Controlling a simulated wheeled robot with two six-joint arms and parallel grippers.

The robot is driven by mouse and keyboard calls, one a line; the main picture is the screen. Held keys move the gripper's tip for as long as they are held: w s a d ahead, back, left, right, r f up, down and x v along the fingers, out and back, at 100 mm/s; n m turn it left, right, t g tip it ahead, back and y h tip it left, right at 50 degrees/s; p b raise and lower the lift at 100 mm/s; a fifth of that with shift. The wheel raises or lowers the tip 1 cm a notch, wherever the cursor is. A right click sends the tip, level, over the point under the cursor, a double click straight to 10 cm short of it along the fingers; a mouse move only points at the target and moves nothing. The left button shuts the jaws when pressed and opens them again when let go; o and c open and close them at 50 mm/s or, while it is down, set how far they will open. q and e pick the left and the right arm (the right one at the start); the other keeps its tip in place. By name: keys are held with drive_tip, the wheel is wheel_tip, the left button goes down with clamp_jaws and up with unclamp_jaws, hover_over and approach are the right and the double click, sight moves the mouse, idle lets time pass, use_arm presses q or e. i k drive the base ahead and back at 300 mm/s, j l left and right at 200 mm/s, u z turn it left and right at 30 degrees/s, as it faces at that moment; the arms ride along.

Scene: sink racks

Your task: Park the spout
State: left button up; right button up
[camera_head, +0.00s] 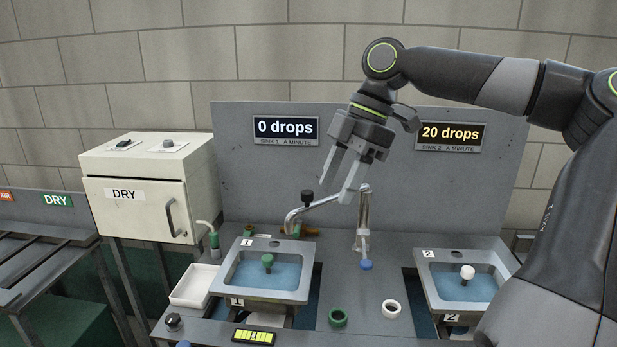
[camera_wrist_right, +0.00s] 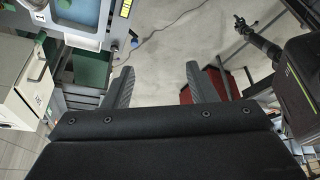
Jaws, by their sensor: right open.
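The chrome spout (camera_head: 324,202) reaches left from the upright chrome post (camera_head: 363,222) behind and between the two sinks. Its bent end hangs by the back right corner of sink 1 (camera_head: 222,281). A black knob (camera_head: 307,196) stands up near the spout's left part. My right gripper (camera_head: 336,188) is open and points down at the spout's height in the picture. Its fingers look empty; whether one touches the spout or post I cannot tell. In the right wrist view the open fingers (camera_wrist_right: 158,85) have only floor between them. My left gripper is not in the head view.
Sink 2 (camera_head: 430,293) stands at the right, partly behind my right arm. A green ring (camera_head: 338,317) and a white ring (camera_head: 391,308) lie between the sinks. Signs on the backboard (camera_head: 236,155) read "0 drops" and "20 drops". A DRY box (camera_head: 150,190) stands left.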

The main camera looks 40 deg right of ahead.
sight(307, 195)
drive_tip(key=i+l, duration=0.2)
drive_tip(key=l, duration=0.15)
drive_tip(key=i+l, duration=0.45)
drive_tip(key=l, duration=0.25)
